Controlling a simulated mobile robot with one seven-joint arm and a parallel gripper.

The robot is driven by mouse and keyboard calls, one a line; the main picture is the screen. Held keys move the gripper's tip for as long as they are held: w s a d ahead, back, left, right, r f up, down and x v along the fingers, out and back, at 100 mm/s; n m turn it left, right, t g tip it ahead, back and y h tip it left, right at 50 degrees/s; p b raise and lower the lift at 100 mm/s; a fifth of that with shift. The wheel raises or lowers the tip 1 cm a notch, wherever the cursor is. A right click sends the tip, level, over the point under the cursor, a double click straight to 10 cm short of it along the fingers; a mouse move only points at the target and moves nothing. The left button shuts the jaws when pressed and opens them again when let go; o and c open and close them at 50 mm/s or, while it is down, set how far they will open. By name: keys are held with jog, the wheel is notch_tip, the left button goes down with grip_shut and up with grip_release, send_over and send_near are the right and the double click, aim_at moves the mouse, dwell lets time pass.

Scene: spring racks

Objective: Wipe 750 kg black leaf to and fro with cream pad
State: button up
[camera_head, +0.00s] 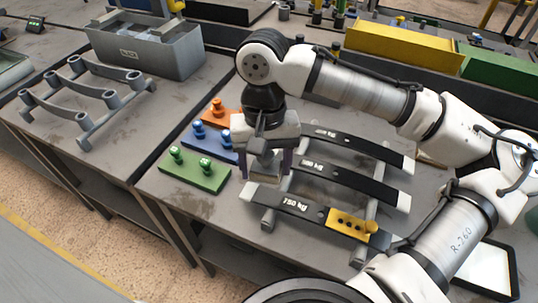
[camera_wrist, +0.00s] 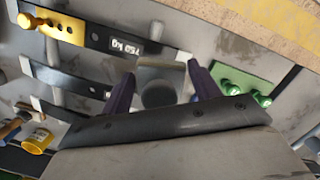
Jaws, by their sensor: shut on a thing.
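The 750 kg black leaf (camera_head: 312,211) lies nearest the front of the rack, its white label readable and its left end grey. It also shows in the wrist view (camera_wrist: 80,35), label upside down. A yellow plate with holes (camera_head: 350,224) sits on its right part. My gripper (camera_head: 265,165) is upright over the leaf's left end, its purple fingers closed on the pad (camera_wrist: 160,63), a dull beige-grey block with a darker round part (camera_wrist: 158,95). In the head view the pad (camera_head: 265,174) is partly hidden by the gripper. I cannot tell whether it touches the leaf.
Two more black leaves (camera_head: 345,182) (camera_head: 360,149) lie behind on the rack. Green (camera_head: 195,172), blue (camera_head: 205,141) and orange (camera_head: 222,113) knobbed plates stand left of my gripper. A grey bin (camera_head: 145,50) and an empty rack (camera_head: 85,90) are on the left table.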

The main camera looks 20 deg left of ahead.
jog(key=b, duration=0.6)
send_over(266, 199)
jog(key=shift+w+a+f, duration=0.1)
jog(key=shift+w+f, duration=0.1)
jog(key=shift+f, duration=1.25)
jog(key=shift+w+a+f, duration=0.1)
jog(key=shift+w+f, duration=0.05)
jog(key=shift+f, duration=1.3)
jog(key=shift+f+b, duration=0.35)
jog(key=shift+f, duration=0.35)
jog(key=shift+d+r, duration=0.1)
jog(key=shift+d, duration=0.05)
